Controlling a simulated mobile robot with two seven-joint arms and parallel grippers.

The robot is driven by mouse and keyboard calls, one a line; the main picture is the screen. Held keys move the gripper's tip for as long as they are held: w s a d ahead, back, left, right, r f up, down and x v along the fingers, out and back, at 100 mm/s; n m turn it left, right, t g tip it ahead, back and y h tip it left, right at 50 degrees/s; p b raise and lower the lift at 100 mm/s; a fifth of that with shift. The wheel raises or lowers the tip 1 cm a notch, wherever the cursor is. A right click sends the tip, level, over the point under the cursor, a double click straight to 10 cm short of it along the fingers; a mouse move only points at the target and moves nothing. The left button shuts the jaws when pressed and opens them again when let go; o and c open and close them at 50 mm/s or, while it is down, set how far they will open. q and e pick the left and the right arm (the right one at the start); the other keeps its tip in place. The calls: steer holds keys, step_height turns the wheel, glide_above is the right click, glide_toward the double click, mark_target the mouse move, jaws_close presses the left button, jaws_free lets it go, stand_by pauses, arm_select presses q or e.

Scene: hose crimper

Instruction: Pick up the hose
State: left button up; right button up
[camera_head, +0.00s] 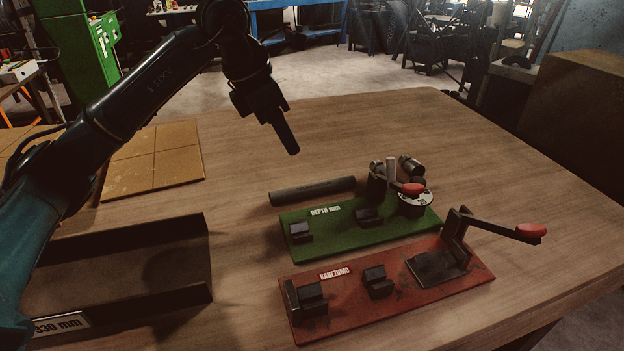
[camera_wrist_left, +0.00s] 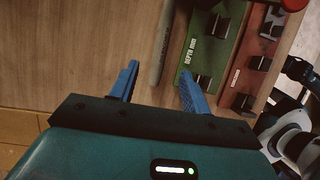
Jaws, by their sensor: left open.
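The hose (camera_head: 312,190) is a dark grey cylinder lying on the wooden table along the back edge of the green board. It also shows in the left wrist view (camera_wrist_left: 164,48), as a dark bar beside the green board, ahead of the space between my fingers. My left gripper (camera_head: 287,142) is above the table, behind and above the hose, apart from it and pointing down. In the left wrist view its two blue fingers (camera_wrist_left: 160,84) are spread with nothing between them. My right gripper does not show.
The green board (camera_head: 336,231) carries black blocks and a dial with a red-tipped lever. In front, a red board (camera_head: 343,294) carries blocks and a red-handled lever (camera_head: 531,231). A dark tray (camera_head: 110,235) stands left. Tan panels (camera_head: 165,153) lie behind it. The table's right side is clear.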

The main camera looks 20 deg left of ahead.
arm_select(q)
glide_above(311, 185)
steer(key=s+a, duration=0.1)
steer(key=a, duration=0.1)
step_height(311, 185, down, 7)
steer(key=shift+s+d+r, duration=0.1)
steer(key=shift+d+r, duration=0.05)
steer(key=shift+r, duration=0.05)
steer(key=shift+p+x, duration=0.55)
steer(key=shift+x, duration=1.9)
steer(key=shift+f, duration=0.25)
jaws_close()
